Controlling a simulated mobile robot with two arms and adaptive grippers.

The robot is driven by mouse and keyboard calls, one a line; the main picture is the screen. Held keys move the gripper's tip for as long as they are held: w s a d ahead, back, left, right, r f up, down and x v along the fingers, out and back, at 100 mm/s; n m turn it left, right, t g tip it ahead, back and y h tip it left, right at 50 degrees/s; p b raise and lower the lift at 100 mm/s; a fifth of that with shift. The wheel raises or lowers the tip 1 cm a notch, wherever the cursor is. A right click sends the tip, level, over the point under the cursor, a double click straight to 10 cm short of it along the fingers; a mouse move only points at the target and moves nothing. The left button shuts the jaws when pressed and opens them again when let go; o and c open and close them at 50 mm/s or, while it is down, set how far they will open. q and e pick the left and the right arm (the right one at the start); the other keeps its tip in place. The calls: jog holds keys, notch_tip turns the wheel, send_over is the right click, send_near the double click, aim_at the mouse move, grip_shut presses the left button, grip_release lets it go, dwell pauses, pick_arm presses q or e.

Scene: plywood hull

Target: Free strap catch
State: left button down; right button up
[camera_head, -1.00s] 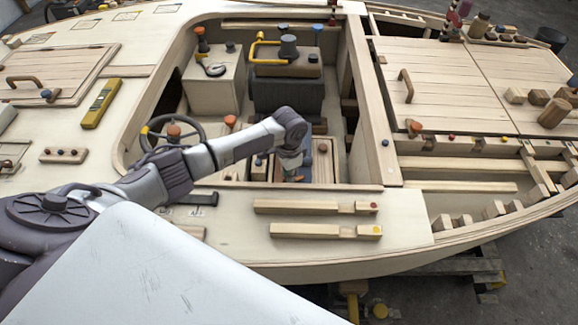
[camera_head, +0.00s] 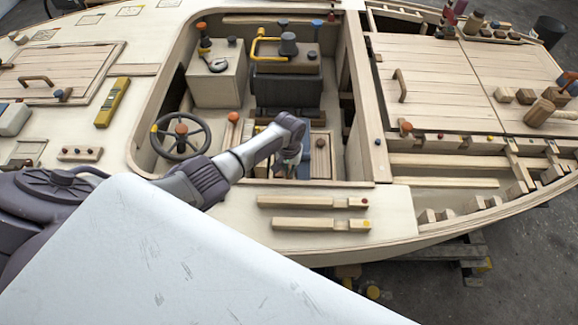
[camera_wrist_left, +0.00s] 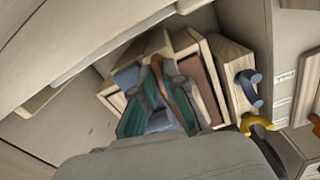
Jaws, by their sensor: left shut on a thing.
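My left gripper (camera_head: 297,172) reaches down into the open cockpit well of the plywood hull, at its near edge. In the left wrist view its grey and green fingers (camera_wrist_left: 158,100) point into a wooden box-like fitting (camera_wrist_left: 205,75). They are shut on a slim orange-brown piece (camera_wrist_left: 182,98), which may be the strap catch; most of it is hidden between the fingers. I cannot make out the strap itself. My right gripper is not in view.
A dark seat-like block (camera_head: 287,88) and a yellow handle (camera_head: 262,46) are behind the gripper. Two wooden bars (camera_head: 312,202) lie on the near deck. The well's plywood walls (camera_head: 360,110) close in the gripper's space.

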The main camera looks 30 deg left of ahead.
pick_arm(q)
jog(key=shift+n+p, duration=0.4)
jog(key=shift+n, duration=0.7)
jog(key=shift+w, duration=0.1)
jog(key=c, duration=1.2)
grip_release()
jog(key=shift+c, duration=0.2)
notch_tip(320, 180, up, 12)
jog(key=shift+r, duration=0.1)
